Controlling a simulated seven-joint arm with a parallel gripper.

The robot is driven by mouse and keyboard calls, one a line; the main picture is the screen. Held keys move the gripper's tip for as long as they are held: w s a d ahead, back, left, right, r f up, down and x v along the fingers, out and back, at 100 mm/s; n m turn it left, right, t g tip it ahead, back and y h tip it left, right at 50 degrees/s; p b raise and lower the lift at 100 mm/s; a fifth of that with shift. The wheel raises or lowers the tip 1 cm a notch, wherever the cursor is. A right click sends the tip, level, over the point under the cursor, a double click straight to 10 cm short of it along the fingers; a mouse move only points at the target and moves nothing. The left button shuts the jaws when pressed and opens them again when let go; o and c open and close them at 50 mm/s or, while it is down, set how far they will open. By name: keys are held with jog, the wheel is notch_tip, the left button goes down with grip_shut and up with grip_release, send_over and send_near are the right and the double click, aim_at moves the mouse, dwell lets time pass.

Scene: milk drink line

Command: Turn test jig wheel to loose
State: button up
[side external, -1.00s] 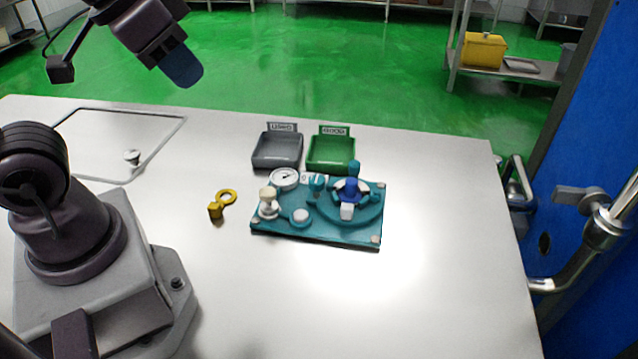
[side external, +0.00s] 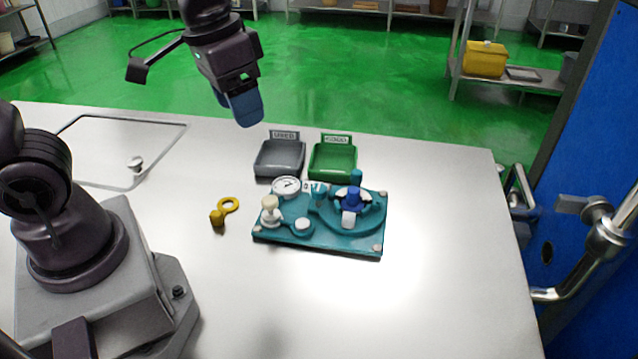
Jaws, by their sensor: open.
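The test jig (side external: 330,240) is a teal plate on the steel table, with small pale corner pieces. At its right is a round teal wheel (side external: 373,221) with a blue and white centre piece (side external: 352,200) and a teal knob (side external: 356,177) standing at its far edge. A dial gauge (side external: 286,187), a cream knob (side external: 270,208) and a white button (side external: 302,225) are on the left part. My gripper (side external: 245,112) hangs high above the table's far side, up and left of the jig, apart from everything. Its blue fingers are open and nothing shows between them.
A grey tray (side external: 264,170) and a green tray (side external: 318,172), each with a label, stand behind the jig. A yellow ring-shaped piece (side external: 229,204) lies left of it. The table (side external: 440,270) is clear to the right and front. A blue door with a metal handle (side external: 590,228) borders the right.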

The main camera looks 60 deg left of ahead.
aim_at(319, 187)
jog(key=w+a+f+m+g, duration=0.1)
jog(key=w+a+f+m, duration=0.15)
jog(key=w+f, duration=0.45)
jog(key=w+a+f+m+g, duration=0.1)
jog(key=w+f+m, duration=0.2)
jog(key=w+f, duration=0.35)
jog(key=f, duration=0.3)
jog(key=w+f, duration=0.1)
jog(key=f, duration=0.6)
jog(key=shift+w+f, duration=0.35)
jog(key=c, duration=0.9)
